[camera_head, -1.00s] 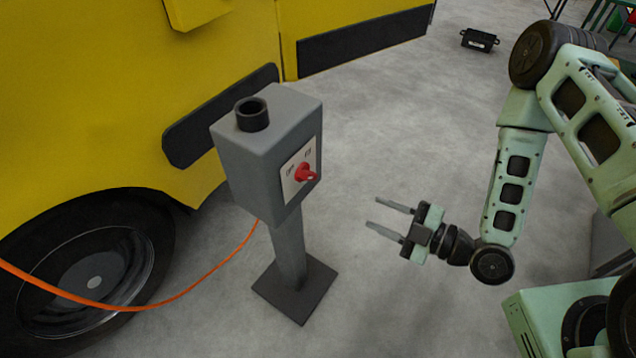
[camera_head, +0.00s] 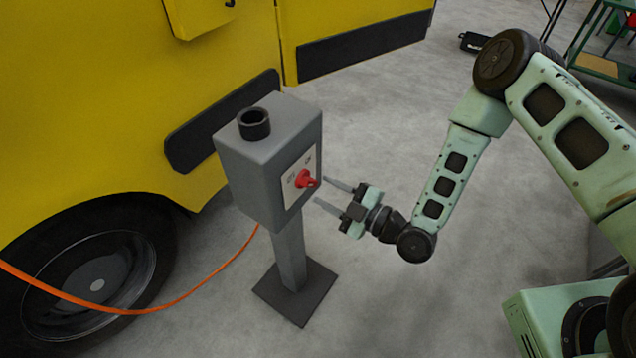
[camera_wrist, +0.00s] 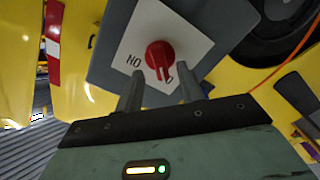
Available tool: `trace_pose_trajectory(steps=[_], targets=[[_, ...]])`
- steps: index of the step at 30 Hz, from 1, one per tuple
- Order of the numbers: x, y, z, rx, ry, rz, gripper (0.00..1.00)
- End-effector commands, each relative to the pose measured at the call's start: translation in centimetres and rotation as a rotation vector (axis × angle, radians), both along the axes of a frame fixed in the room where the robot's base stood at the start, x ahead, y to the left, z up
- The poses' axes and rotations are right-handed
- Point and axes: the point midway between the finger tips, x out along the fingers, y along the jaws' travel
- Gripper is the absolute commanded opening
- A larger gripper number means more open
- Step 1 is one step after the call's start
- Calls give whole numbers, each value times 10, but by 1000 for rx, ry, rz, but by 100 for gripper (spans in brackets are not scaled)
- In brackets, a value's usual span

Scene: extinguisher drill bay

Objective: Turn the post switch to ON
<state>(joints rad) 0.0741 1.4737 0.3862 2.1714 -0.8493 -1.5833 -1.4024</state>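The post switch is a grey box (camera_head: 250,180) on a grey post with a dark square foot. A red knob (camera_head: 306,179) sits on a white label plate on its right-hand face. In the wrist view the red knob (camera_wrist: 160,55) has its grip ridge pointing towards my gripper, slightly to the label's right side. The lettering "NO" shows to the knob's left; another mark is partly covered by the knob's ridge. My gripper (camera_head: 322,191) is open and empty, its two fingers pointing at the knob. The fingertips (camera_wrist: 158,78) lie either side of the knob's line, seemingly just short of it.
A yellow vehicle (camera_head: 90,90) with a black wheel (camera_head: 95,275) stands behind and left of the post. An orange cable (camera_head: 190,290) runs from the post to the left. A black case (camera_head: 474,41) lies far back.

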Motion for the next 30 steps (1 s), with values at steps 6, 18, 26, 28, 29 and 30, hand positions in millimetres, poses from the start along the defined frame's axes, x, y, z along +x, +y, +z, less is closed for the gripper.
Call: trace_pose_trajectory(steps=[6, 18, 26, 28, 29, 30], targets=[[16, 21, 0, 0, -1, 1, 38], [20, 26, 0, -1, 0, -1, 38], [20, 25, 0, -1, 0, -1, 0], [20, 25, 0, 1, 2, -1, 0], [20, 25, 0, 2, 4, -1, 0], [20, 25, 0, 4, 7, -1, 0]])
